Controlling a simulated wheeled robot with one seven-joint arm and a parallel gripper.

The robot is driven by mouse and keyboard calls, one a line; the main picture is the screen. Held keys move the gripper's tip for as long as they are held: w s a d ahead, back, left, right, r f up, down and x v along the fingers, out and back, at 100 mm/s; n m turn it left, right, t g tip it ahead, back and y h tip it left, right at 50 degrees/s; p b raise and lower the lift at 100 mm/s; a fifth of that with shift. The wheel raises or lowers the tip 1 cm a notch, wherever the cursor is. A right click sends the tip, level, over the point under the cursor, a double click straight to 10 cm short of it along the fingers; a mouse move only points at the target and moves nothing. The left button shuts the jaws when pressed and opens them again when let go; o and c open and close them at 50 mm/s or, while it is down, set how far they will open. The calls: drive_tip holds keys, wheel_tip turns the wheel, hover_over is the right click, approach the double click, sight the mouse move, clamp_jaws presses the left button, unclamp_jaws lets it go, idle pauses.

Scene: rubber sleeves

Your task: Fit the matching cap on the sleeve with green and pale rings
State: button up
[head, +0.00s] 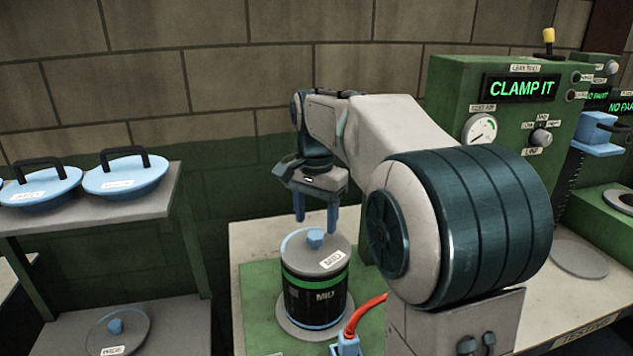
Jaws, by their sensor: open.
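The sleeve (330,306) stands upright on a round grey base. It is black with a green ring near its top, a pale ring near its bottom and a "MID" label. A grey cap (296,254) with a blue knob (315,238) and a "MID" tag lies on top of the sleeve and looks level. Whether it is fully seated I cannot tell. My gripper (315,216) is open, pointing down, with its blue fingers just above the knob and apart from it. My own arm hides the area to the right of the sleeve.
A grey cap tagged "WIDE" (113,337) lies on the lower left shelf. Blue lids with black handles (125,175) sit on the upper shelf (160,200). A green machine (510,75) reading "CLAMP IT" stands behind right. A red hose (366,312) rises near the sleeve.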

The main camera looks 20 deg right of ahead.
sight(316, 235)
wheel_tip(316, 235, up, 11)
drive_tip(key=s+f+n+t, duration=0.3)
drive_tip(key=s+f+n, duration=0.6)
drive_tip(key=s+f, duration=1.1)
drive_tip(key=shift+s+p, duration=0.3)
drive_tip(key=shift+s, duration=0.45)
